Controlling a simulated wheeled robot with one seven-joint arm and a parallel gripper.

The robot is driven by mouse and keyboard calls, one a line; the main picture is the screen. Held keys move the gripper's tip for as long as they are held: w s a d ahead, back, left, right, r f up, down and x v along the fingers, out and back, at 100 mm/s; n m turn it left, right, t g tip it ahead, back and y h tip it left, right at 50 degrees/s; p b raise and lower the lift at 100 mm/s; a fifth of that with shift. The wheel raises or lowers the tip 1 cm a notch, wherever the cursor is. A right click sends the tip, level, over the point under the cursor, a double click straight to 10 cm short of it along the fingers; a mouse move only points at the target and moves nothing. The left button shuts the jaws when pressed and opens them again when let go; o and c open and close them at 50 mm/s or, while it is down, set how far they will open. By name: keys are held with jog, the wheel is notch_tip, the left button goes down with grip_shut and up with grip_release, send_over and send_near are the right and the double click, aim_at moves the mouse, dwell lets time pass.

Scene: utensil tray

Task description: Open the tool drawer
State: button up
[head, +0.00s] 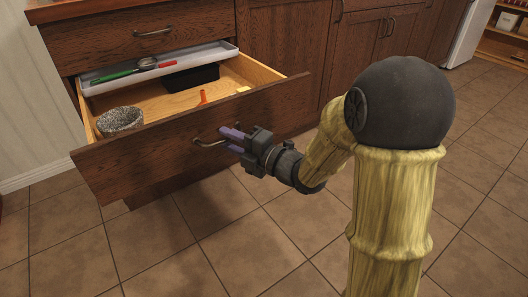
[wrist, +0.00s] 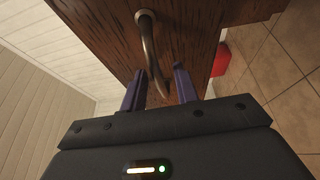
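The tool drawer (head: 160,142) is pulled well out of the dark wood cabinet, and its inside shows in the head view. Its curved metal handle (head: 210,144) is on the front panel; in the wrist view the handle (wrist: 148,45) runs down from the top toward my fingers. My gripper (head: 233,136) is at the right end of the handle. In the wrist view its two purple fingers (wrist: 158,88) are spread apart, with the handle's lower end between them and a gap around it. Whether a finger touches the handle cannot be told.
The drawer holds a grey speckled bowl (head: 121,120), a black bin (head: 192,77) and a small orange item (head: 203,97). A white tray (head: 110,72) with utensils lies across its back. A closed drawer (head: 140,40) is above. The tiled floor (head: 240,235) in front is clear.

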jog(key=b+v, duration=0.3)
jog(key=v, duration=1.3)
jog(key=shift+s, duration=0.2)
jog(key=shift+w+d, duration=0.1)
jog(key=shift+d, duration=0.05)
